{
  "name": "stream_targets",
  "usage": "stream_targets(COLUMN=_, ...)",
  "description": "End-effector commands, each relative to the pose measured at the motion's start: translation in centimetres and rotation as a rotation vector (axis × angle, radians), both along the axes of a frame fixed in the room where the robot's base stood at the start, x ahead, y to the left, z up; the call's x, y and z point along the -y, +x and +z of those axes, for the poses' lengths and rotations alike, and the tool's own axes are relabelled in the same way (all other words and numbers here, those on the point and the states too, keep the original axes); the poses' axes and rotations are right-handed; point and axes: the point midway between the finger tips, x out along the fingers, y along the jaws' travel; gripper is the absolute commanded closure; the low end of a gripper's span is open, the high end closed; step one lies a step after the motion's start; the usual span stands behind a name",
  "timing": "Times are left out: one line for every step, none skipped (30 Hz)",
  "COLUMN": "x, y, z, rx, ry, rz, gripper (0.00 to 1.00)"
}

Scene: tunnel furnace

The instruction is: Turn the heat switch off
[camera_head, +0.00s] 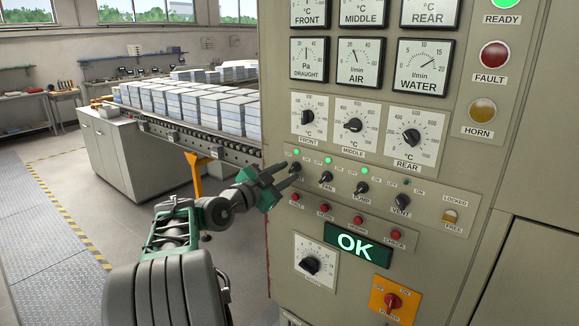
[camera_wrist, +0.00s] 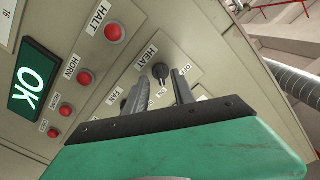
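The heat switch (camera_head: 296,167) is a small black knob at the left end of the switch row on the beige panel. The green lamp above it is lit. In the wrist view the knob (camera_wrist: 160,71) shows beside the HEAT label, between and just beyond my fingertips. My gripper (camera_head: 292,175) is at the panel's left edge, its fingers pointing at the heat switch. In the wrist view my gripper (camera_wrist: 160,80) has its two fingers apart, one on each side of the knob. I cannot tell whether they touch it. The knob's exact angle is unclear.
The fan switch (camera_head: 326,177), pump switch (camera_head: 361,188) and valve switch (camera_head: 402,202) continue the row to the right. Red buttons, including the halt button (camera_head: 295,196), sit close below. A conveyor with stacked blocks (camera_head: 205,105) stands behind my arm.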

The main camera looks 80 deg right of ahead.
Motion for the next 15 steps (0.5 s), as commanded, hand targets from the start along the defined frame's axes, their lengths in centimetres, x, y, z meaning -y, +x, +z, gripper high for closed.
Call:
stream_targets(x=0.8, y=-0.4, z=0.3, rx=-0.002, ry=0.001, rz=-0.002, gripper=0.69)
stream_targets(x=1.1, y=-0.5, z=0.3, rx=-0.001, ry=0.001, rz=-0.002, gripper=0.69)
stream_targets(x=1.5, y=-0.6, z=0.2, rx=0.000, ry=0.002, rz=0.000, gripper=0.69)
stream_targets(x=1.7, y=-0.7, z=0.2, rx=0.001, ry=0.001, rz=0.000, gripper=0.69)
stream_targets(x=1.9, y=-0.8, z=0.1, rx=0.000, ry=0.001, rz=0.001, gripper=0.69)
stream_targets(x=2.0, y=-0.8, z=0.1, rx=0.000, ry=0.001, rz=0.001, gripper=0.69)
stream_targets(x=2.0, y=-0.8, z=0.1, rx=0.000, ry=0.001, rz=0.001, gripper=0.69)
stream_targets(x=2.0, y=-0.8, z=0.0, rx=0.000, ry=0.000, rz=0.001, gripper=0.69)
stream_targets(x=2.0, y=-0.8, z=0.0, rx=0.000, ry=0.001, rz=0.002, gripper=0.69)
stream_targets(x=2.0, y=-0.8, z=0.0, rx=0.000, ry=0.001, rz=0.002, gripper=0.69)
stream_targets(x=2.0, y=-0.8, z=0.0, rx=0.000, ry=0.001, rz=0.002, gripper=0.69)
stream_targets(x=2.0, y=-0.8, z=0.0, rx=0.000, ry=0.001, rz=0.002, gripper=0.69)
stream_targets(x=2.0, y=-0.8, z=0.0, rx=0.000, ry=0.001, rz=0.002, gripper=0.71)
stream_targets(x=2.0, y=-0.8, z=0.0, rx=0.000, ry=0.001, rz=0.002, gripper=0.73)
stream_targets(x=2.0, y=-0.8, z=0.0, rx=0.000, ry=0.001, rz=0.002, gripper=0.76)
